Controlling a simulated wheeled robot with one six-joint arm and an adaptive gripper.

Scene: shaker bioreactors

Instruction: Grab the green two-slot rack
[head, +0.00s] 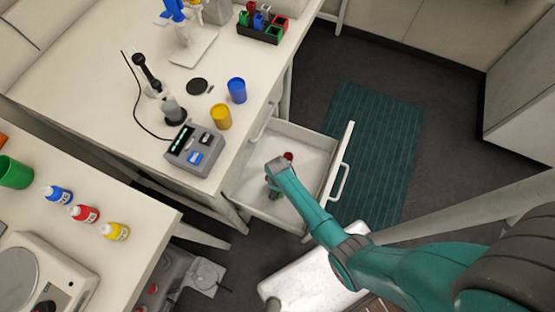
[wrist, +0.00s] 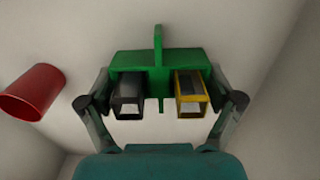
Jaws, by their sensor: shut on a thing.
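The green two-slot rack (wrist: 157,60) is in the middle of the wrist view, with an upright fin at its centre. A black square-ended piece (wrist: 129,92) sits at its left slot and a yellow-edged one (wrist: 191,92) at its right slot. My gripper (wrist: 160,82) has one finger on each side of the rack and is shut on it. In the head view my gripper (head: 272,188) is down inside the open white drawer (head: 312,142). The rack is mostly hidden there by my arm.
A red cup (wrist: 32,92) is left of the rack; it also shows in the drawer in the head view (head: 288,156). Drawer walls stand close around. The bench (head: 90,65) above holds a yellow cup (head: 221,117), a blue cup (head: 237,90) and a grey device (head: 193,149).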

